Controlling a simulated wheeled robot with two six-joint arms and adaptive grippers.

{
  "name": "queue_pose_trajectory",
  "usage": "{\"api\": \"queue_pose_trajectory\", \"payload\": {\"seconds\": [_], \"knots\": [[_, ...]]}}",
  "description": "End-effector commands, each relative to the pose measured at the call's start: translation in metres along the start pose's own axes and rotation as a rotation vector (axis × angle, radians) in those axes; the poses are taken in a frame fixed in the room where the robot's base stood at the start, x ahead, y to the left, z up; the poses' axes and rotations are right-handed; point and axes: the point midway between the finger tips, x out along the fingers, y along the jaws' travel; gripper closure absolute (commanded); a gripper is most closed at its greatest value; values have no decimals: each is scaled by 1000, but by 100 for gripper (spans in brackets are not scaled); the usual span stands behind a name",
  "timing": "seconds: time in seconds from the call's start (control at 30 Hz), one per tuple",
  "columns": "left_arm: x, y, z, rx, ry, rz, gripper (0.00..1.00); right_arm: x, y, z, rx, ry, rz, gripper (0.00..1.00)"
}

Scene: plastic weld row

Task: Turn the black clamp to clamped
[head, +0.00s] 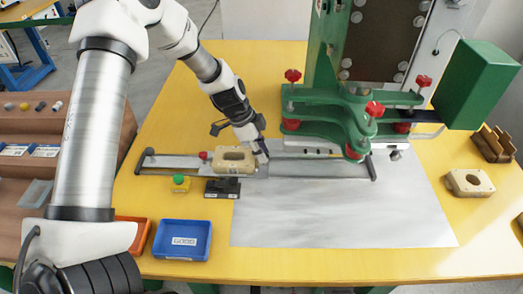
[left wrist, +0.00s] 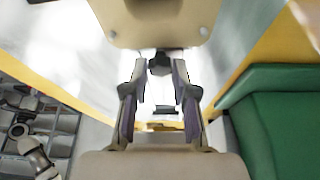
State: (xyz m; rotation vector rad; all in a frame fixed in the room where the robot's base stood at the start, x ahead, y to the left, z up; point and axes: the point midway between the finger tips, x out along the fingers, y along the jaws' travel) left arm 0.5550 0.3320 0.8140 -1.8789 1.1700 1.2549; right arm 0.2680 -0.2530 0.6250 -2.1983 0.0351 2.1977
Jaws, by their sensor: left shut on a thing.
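My left gripper (head: 262,156) is at the right end of the beige part (head: 234,153), low over the metal rail. In the left wrist view, my left gripper (left wrist: 160,85) has its two fingers on either side of a small dark piece, which looks like the black clamp (left wrist: 160,62). The jaws are closed on it, with a gap between the pads. In the head view the fingers mostly hide the clamp, so I cannot tell its lever angle. My right gripper is not in view.
A red knob (head: 203,155) stands left of the beige part. A black block (head: 222,188) and a green button on a yellow box (head: 181,183) are in front. A blue tray (head: 182,240) lies front left. The green machine (head: 340,115) rises close on the right. The grey mat (head: 340,215) is clear.

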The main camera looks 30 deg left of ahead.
Motion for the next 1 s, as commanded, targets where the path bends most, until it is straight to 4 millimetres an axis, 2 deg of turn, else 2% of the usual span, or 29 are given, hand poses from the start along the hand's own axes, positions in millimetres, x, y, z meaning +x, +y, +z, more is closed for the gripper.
{"api": "queue_pose_trajectory", "payload": {"seconds": [0.27,0.6,1.0], "knots": [[1,3,0,-187,-1,-75,100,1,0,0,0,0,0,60],[-1,6,-1,-448,-3,-181,100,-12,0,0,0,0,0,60],[1,7,-1,-619,-3,-253,100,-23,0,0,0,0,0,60]]}}
